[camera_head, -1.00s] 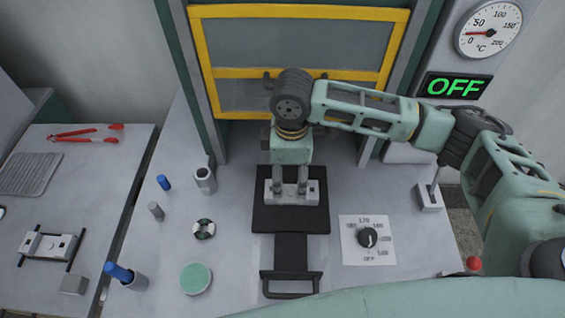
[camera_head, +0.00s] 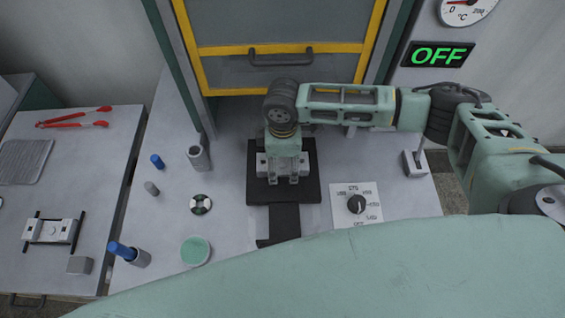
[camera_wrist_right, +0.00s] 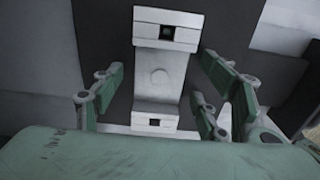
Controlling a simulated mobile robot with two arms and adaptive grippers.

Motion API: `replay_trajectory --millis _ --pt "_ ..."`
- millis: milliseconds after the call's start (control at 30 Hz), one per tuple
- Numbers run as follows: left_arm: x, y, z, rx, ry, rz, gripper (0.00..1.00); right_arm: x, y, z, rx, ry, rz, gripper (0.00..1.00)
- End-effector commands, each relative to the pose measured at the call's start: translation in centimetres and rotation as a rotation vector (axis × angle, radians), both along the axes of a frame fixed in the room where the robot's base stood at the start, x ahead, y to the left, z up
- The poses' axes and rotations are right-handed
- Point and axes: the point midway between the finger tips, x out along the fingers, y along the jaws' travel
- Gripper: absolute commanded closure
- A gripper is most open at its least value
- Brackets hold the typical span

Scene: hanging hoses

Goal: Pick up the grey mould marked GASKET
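A grey block-shaped mould (camera_head: 262,166) lies on a black plate (camera_head: 309,184) in the middle of the bench; no GASKET marking can be read on it. My right gripper (camera_head: 284,180) points down over the mould and hides its middle. In the right wrist view the mould (camera_wrist_right: 159,72) lies between the gripper's fingers (camera_wrist_right: 160,95), with gaps on both sides, so the gripper is open. A second grey mould (camera_head: 53,231) with dark rods lies on the left table. My left gripper is out of view.
A yellow-framed door (camera_head: 285,48) stands behind the plate. A black-and-white ring (camera_head: 201,204), a green disc (camera_head: 195,250) and blue-topped cylinders stand left. Red tongs (camera_head: 75,120) lie on the left table.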

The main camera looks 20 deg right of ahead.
Motion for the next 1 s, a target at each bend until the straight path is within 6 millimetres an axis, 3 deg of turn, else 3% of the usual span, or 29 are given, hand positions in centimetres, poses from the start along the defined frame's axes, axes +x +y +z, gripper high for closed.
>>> replay_trajectory --millis 733,1000 --pt "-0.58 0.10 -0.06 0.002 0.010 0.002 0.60 0.02 0.05 0.09 0.001 0.000 0.000 0.98" --pt "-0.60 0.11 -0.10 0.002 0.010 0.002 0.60 0.10 0.09 0.26 0.002 -0.003 0.000 0.99"
